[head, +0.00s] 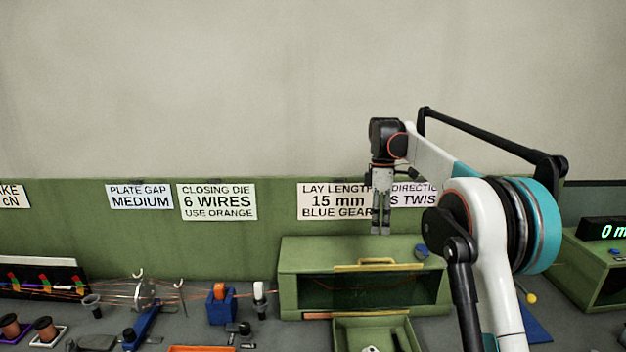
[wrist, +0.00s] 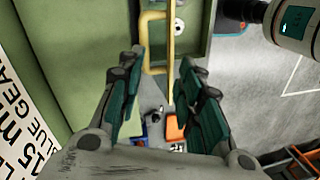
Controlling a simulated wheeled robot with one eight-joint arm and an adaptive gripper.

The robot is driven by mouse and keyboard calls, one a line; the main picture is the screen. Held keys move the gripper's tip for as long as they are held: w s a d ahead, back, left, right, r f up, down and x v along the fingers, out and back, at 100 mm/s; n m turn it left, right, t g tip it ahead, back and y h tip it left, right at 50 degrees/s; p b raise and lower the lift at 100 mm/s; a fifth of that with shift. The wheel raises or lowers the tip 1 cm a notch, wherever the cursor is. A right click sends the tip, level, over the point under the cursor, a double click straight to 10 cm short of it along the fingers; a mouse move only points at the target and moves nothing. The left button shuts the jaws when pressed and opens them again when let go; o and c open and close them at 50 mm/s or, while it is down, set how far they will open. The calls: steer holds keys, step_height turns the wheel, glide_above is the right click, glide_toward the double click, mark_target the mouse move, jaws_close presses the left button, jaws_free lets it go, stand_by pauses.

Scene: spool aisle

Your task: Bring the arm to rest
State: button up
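My arm reaches up and over from the right in the head view, its wrist bent so that my gripper (head: 381,231) points down. The gripper hangs in front of the sign wall, above the green box (head: 293,262). In the wrist view my gripper (wrist: 163,60) has its two fingers apart, with nothing held between them. The yellow handle (head: 377,264) of the green box shows beyond the fingertips in the wrist view (wrist: 170,40). The gripper looks clear of it.
A green drawer (head: 342,330) stands out in front of the box. Left lie a blue holder (head: 221,308) with an orange piece, wires and spools (head: 10,325). A green unit with a display (head: 605,229) is at right. Signs (head: 217,202) line the wall; the air above is free.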

steer(key=s+r+m+t+b, duration=0.3)
steer(key=s+m+t+b, duration=0.35)
steer(key=s, duration=1.55)
steer(key=s+f+m+t+b, duration=0.2)
steer(key=s+f+m, duration=0.6)
steer(key=s+f, duration=0.7)
steer(key=s, duration=0.4)
steer(key=shift+s+a+m+t, duration=0.15)
steer(key=shift+m+t, duration=0.2)
